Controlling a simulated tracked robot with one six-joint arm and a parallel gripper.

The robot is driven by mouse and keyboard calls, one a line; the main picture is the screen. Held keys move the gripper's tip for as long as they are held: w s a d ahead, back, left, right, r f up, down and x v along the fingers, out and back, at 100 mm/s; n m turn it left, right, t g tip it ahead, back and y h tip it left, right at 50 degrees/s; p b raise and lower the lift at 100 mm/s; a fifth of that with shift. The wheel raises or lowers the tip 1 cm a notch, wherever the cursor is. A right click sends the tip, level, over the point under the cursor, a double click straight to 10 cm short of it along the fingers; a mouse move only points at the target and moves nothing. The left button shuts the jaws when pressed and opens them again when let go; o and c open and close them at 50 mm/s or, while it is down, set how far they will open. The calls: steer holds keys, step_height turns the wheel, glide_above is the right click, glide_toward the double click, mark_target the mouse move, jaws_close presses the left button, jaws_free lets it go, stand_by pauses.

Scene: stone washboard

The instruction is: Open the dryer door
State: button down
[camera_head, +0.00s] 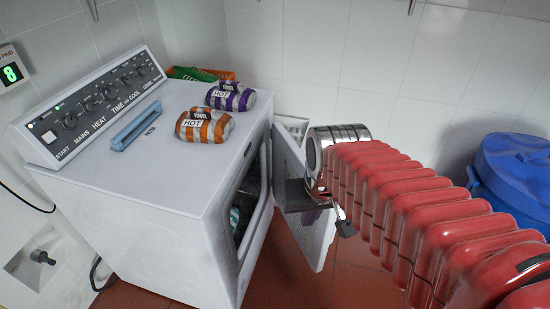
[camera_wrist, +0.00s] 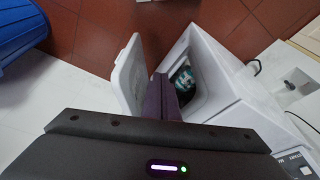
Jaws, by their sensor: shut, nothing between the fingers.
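The white dryer (camera_head: 190,205) stands on the left with its front facing right. Its door (camera_head: 318,248) is swung well out from the front, and the opening shows dark inside. In the wrist view the door (camera_wrist: 127,75) stands to the left of the dryer (camera_wrist: 225,75). My gripper (camera_head: 291,194) is at the door, partly hidden by my arm. In the wrist view my gripper's fingers (camera_wrist: 163,92) are shut and empty, between the door and the opening, close to the door's inner side. I cannot tell whether they touch it. A teal and white item (camera_wrist: 183,80) lies inside the drum.
An orange-striped pack (camera_head: 204,127), a purple-striped pack (camera_head: 231,97) and a blue bar-shaped part (camera_head: 135,127) are on the dryer top. A blue bin (camera_head: 515,170) stands at the right. Tiled walls close off the back; red floor is open in front.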

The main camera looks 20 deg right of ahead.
steer(key=s+a+r+n+t, duration=0.1)
steer(key=a+r+n+t, duration=0.1)
steer(key=a+r, duration=0.3)
steer(key=shift+s+a+r+y, duration=0.15)
steer(key=shift+s+a+y, duration=0.15)
steer(key=shift+s+a, duration=0.1)
